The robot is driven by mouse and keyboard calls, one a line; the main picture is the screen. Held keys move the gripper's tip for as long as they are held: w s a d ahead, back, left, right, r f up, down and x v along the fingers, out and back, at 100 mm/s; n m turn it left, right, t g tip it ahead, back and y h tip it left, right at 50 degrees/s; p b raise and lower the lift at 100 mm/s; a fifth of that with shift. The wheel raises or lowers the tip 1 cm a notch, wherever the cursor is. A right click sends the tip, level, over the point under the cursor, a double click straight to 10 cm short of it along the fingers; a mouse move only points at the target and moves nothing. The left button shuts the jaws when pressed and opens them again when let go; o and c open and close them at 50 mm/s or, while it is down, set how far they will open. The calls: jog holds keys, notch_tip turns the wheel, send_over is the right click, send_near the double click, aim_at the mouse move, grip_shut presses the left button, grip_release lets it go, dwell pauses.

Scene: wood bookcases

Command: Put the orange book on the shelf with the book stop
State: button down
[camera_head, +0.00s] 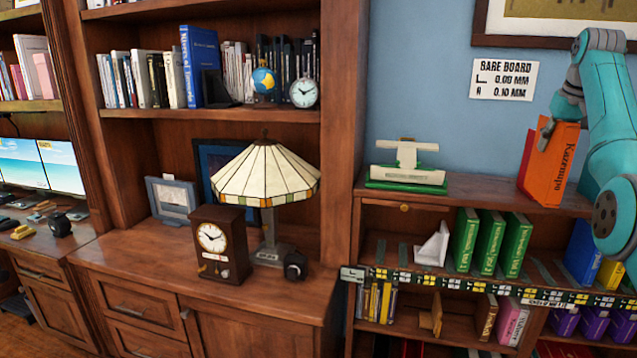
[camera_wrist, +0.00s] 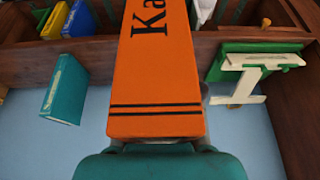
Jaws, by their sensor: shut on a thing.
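My gripper (camera_head: 546,130) is shut on the orange book (camera_head: 552,170), at its upper end. The book is held upright, slightly tilted, in front of the bookcase top at the right; it also fills the middle of the wrist view (camera_wrist: 155,75). I cannot tell whether its lower end touches the wood. A pale wedge-shaped stop (camera_head: 433,246) stands on the shelf (camera_head: 385,235) below, left of several green books (camera_head: 490,244). My arm hides part of the right side.
A green and white scale-like device (camera_head: 406,172) stands on the bookcase top, left of the held book. Blue (camera_head: 581,253) and yellow (camera_head: 611,272) books stand right of the green ones. A wood block (camera_head: 431,315) is one shelf lower. A teal book (camera_wrist: 64,90) shows in the wrist view.

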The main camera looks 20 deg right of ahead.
jog(key=w+a+f, duration=0.3)
jog(key=w+f, duration=0.1)
jog(key=f, duration=0.3)
jog(key=w+a+f+n, duration=0.1)
jog(key=w+a+f, duration=0.25)
jog(key=f, duration=0.45)
jog(key=w+a+f, duration=0.4)
jog(key=f, duration=0.3)
jog(key=w+a+f+n+y, duration=0.1)
jog(key=a+f, duration=0.7)
jog(key=f, duration=0.3)
jog(key=a+f+n, duration=0.1)
jog(key=a+f, duration=0.8)
jog(key=f, duration=0.3)
jog(key=s+a+f+n, duration=0.1)
jog(key=s+a+f, duration=0.3)
jog(key=a+f, duration=0.45)
jog(key=s+a+f+n, duration=0.1)
jog(key=s+a+f, duration=0.4)
jog(key=a+f, duration=0.35)
jog(key=s+a+f, duration=0.5)
jog(key=s+a, duration=0.1)
jog(key=s, duration=0.2)
jog(key=s+a+f+n+y, duration=0.1)
jog(key=s+a+f, duration=0.4)
jog(key=s, duration=0.3)
jog(key=shift+s+a+t, duration=0.3)
jog(key=shift+s+a, duration=0.1)
jog(key=shift+a, duration=0.2)
jog(key=shift+d, duration=0.1)
